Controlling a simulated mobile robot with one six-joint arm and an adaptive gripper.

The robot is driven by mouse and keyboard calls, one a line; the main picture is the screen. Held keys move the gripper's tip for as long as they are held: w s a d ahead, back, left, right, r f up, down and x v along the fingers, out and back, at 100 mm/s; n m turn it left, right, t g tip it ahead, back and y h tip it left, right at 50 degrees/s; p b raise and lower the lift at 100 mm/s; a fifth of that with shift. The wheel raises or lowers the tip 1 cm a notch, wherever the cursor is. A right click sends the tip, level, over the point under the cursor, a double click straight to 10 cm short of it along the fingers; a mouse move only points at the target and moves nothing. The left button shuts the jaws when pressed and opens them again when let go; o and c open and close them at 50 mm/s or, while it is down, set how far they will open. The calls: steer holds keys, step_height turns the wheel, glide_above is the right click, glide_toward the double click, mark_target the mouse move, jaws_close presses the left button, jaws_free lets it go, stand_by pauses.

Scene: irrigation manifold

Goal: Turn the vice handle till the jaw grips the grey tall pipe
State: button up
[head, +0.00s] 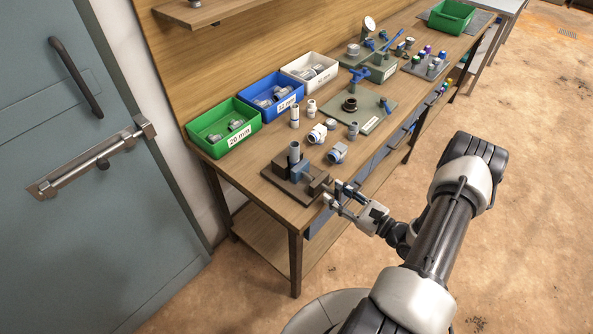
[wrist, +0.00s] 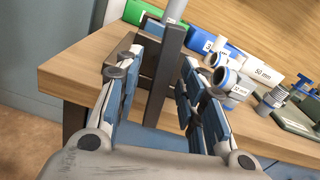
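The vice (head: 300,183) is a dark block on a brown base at the near corner of the workbench. The grey tall pipe (head: 294,152) stands upright in it, beside a blue-grey jaw part; whether the jaw touches it I cannot tell. In the wrist view only the pipe's lower part (wrist: 174,10) shows, at the top. A dark upright bar, seemingly the vice handle (wrist: 164,78), stands between my fingers. My gripper (head: 333,192) is open at the bench's front edge, just right of the vice. In the wrist view its fingers (wrist: 168,50) lie either side of the bar, with gaps visible.
Green (head: 222,127), blue (head: 270,95) and white (head: 310,69) bins of fittings line the back of the bench. Loose fittings, including a white-and-blue one (head: 337,153), lie right of the vice. Open floor (head: 520,200) lies in front of the bench.

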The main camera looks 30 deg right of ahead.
steer(key=v, duration=0.7)
stand_by(0.3)
stand_by(0.3)
steer(key=shift+w+a+m+b, duration=0.45)
steer(key=shift+w+m+b, duration=0.6)
steer(key=shift+m, duration=4.95)
steer(key=shift+w+a+m+b, duration=0.45)
steer(key=shift+w+m+b, duration=0.55)
steer(key=shift+m, duration=5)
steer(key=shift+w+a+m+b, duration=0.45)
steer(key=shift+w+m+b, duration=0.55)
steer(key=shift+m, duration=5)
steer(key=shift+w, duration=0.2)
steer(key=shift+c, duration=0.4)
